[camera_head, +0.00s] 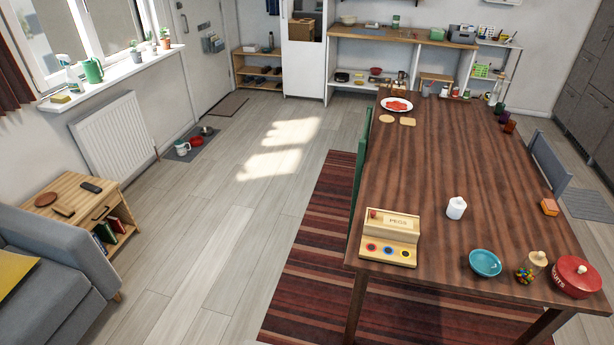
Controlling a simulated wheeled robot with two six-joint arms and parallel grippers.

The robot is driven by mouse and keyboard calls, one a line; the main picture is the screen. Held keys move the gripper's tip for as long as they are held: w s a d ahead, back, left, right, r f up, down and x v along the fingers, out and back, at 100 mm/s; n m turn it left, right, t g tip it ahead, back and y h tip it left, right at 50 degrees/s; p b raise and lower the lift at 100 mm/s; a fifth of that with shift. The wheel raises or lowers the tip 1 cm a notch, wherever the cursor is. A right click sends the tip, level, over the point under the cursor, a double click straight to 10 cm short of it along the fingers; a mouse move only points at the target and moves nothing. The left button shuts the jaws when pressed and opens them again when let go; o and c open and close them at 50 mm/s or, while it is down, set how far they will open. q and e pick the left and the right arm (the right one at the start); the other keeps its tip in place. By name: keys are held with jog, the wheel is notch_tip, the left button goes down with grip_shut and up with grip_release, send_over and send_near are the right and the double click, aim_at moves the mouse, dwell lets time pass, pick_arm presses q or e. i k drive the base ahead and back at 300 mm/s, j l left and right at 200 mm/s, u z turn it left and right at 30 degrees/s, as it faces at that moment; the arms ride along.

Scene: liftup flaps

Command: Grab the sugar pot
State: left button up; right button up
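No pot can be read as marked sugar. A small white lidded pot (456,209) stands upright on the long dark wooden table (440,160), right of the wooden pegs box; it may be the sugar pot. A red round pot (577,277) with a lid and partly readable white letters stands at the table's near right corner. A glass jar (530,267) of coloured sweets with a pale lid stands just left of it. Neither of my grippers is in view.
A wooden pegs box (388,237) sits at the table's near left, a teal bowl (485,262) near the front edge, and an orange block (549,207) at the right edge. A green chair (361,170) and a grey chair (549,165) flank the table. The floor to the left is open.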

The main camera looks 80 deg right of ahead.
aim_at(452, 213)
jog(key=z, duration=4.15)
jog(key=j+z, duration=0.2)
jog(key=z, duration=0.25)
jog(key=i+j+z, duration=0.1)
jog(key=j+z, duration=0.15)
jog(key=z, duration=0.25)
jog(key=j+z, duration=0.2)
jog(key=z, duration=0.25)
jog(key=k+j+z, duration=0.1)
jog(key=z, duration=0.35)
jog(key=k+j+z, duration=0.4)
jog(key=j, duration=0.45)
jog(key=k+j+z, duration=0.35)
jog(key=k+j, duration=0.25)
jog(key=j, duration=0.15)
jog(key=k+j+z, duration=0.4)
jog(key=k+j, duration=0.55)
jog(key=k, duration=0.15)
jog(key=k+j, duration=0.4)
jog(key=k, duration=0.15)
